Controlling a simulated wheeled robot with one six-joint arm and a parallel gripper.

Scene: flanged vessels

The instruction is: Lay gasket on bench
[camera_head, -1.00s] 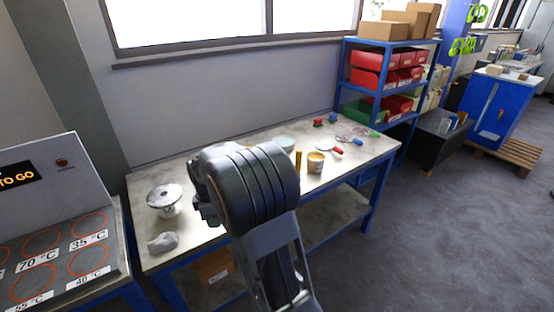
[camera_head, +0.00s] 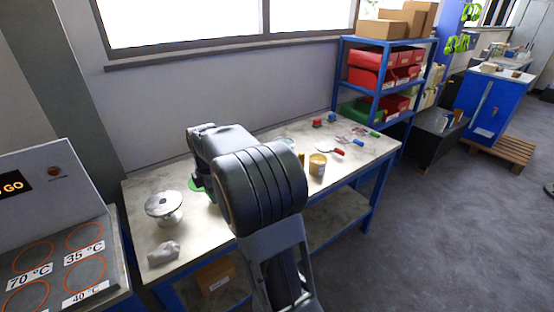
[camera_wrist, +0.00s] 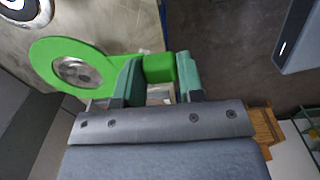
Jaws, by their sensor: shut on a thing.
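The gasket (camera_wrist: 101,67) is a flat bright green ring with a tab. In the wrist view its tab sits between the fingers of my gripper (camera_wrist: 158,75), which is shut on it. The ring extends left of the fingers over the bench (camera_wrist: 140,15); I cannot tell whether it touches the top. In the head view a small green part of the gasket (camera_head: 194,185) shows at the left of my arm, which hides the gripper. The bench (camera_head: 198,232) also shows there, with a flanged metal vessel (camera_head: 164,205) left of the gasket.
A grey rag (camera_head: 164,252) lies at the bench's front left. A yellow tin (camera_head: 317,164), a red-handled tool (camera_head: 336,151) and small coloured items are on its right half. A hot-plate unit (camera_head: 60,265) stands at the left. Bare bench shows between vessel and arm.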

